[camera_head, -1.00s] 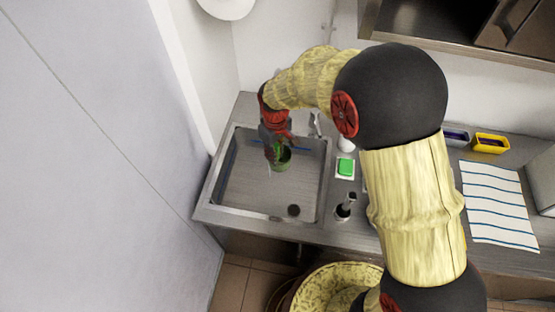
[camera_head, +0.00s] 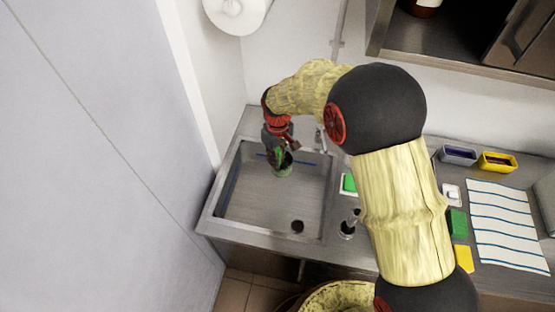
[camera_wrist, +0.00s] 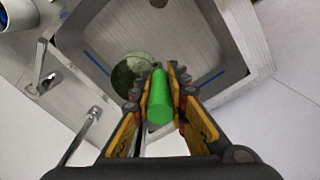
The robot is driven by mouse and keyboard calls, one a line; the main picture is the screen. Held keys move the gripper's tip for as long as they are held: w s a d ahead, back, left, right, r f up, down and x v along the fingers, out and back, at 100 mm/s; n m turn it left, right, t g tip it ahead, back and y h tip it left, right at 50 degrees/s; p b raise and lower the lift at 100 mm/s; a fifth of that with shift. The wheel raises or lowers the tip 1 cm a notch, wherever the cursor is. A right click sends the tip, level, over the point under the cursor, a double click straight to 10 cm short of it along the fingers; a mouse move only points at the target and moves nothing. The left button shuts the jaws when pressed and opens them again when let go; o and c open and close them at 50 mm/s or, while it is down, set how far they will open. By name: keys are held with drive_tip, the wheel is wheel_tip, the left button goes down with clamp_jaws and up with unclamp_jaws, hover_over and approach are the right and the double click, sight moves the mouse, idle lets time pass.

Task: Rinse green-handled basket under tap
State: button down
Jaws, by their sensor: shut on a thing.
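The green-handled basket (camera_head: 284,168) hangs in the back part of the metal sink (camera_head: 232,221). My gripper (camera_head: 278,152) reaches down over the sink and is shut on the basket's handle. In the wrist view, the bright green handle (camera_wrist: 160,97) lies between my gripper's fingers (camera_wrist: 158,88), and the round basket (camera_wrist: 128,72) shows beyond it. A tap (camera_head: 320,140) stands at the sink's back right, close to my gripper; a tap spout also shows at the left in the wrist view (camera_wrist: 92,114). I cannot tell whether water runs.
A striped cloth (camera_head: 500,220), a yellow bin (camera_head: 497,161) and a grey bin (camera_head: 458,154) are farther right. A wall closes the left side.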

drive_tip(key=shift+d, duration=0.2)
drive_tip(key=shift+w+d, duration=0.2)
drive_tip(key=shift+d, duration=0.2)
drive_tip(key=shift+s+a, duration=0.1)
drive_tip(key=shift+a, duration=0.15)
drive_tip(key=shift+s+a, duration=0.1)
drive_tip(key=shift+a, duration=0.25)
drive_tip(key=shift+s, duration=0.1)
drive_tip(key=s+d, duration=0.2)
drive_tip(key=s, duration=0.5)
drive_tip(key=shift+s+d, duration=0.2)
drive_tip(key=shift+d, duration=0.05)
idle(0.7)
idle(1.0)
